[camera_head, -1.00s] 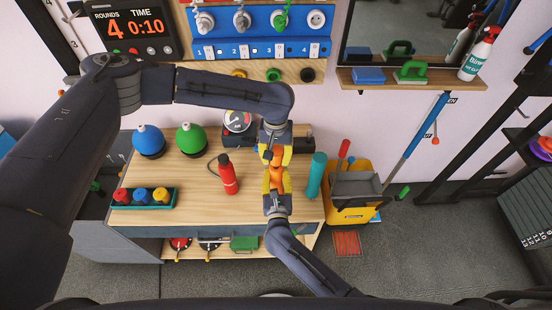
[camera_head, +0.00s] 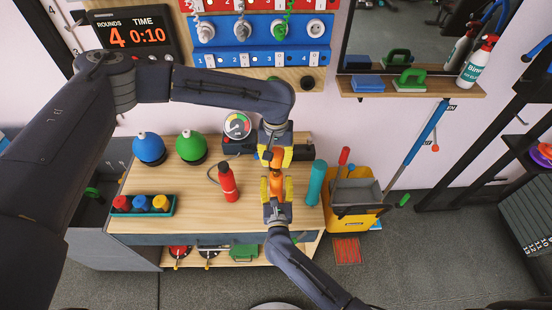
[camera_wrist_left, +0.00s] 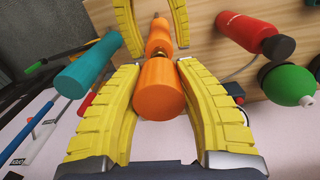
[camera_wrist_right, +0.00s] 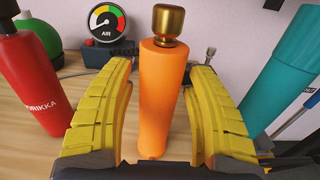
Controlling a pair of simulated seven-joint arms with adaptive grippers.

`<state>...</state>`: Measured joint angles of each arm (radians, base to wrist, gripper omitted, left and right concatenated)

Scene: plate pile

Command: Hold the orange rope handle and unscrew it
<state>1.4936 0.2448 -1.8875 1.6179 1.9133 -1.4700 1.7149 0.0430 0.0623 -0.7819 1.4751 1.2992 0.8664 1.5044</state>
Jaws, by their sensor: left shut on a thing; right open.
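The orange handle (camera_head: 276,178) is above the wooden bench in the head view, with orange showing at both grippers. My left gripper (camera_head: 275,156) is shut on an orange cylinder (camera_wrist_left: 165,88), which fills the space between its yellow fingers in the left wrist view. My right gripper (camera_head: 277,188) is open, its fingers on either side of an orange cylinder (camera_wrist_right: 158,105) with small gaps. This cylinder stands upright in the right wrist view, topped by a brass knob (camera_wrist_right: 168,22).
A red bottle (camera_head: 228,182) stands left of the grippers and a teal cylinder (camera_head: 315,182) right of them. A gauge (camera_head: 237,126) is behind. Blue (camera_head: 149,148) and green (camera_head: 191,146) balls and a tray (camera_head: 174,206) are farther left. A yellow bucket (camera_head: 352,215) stands right of the bench.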

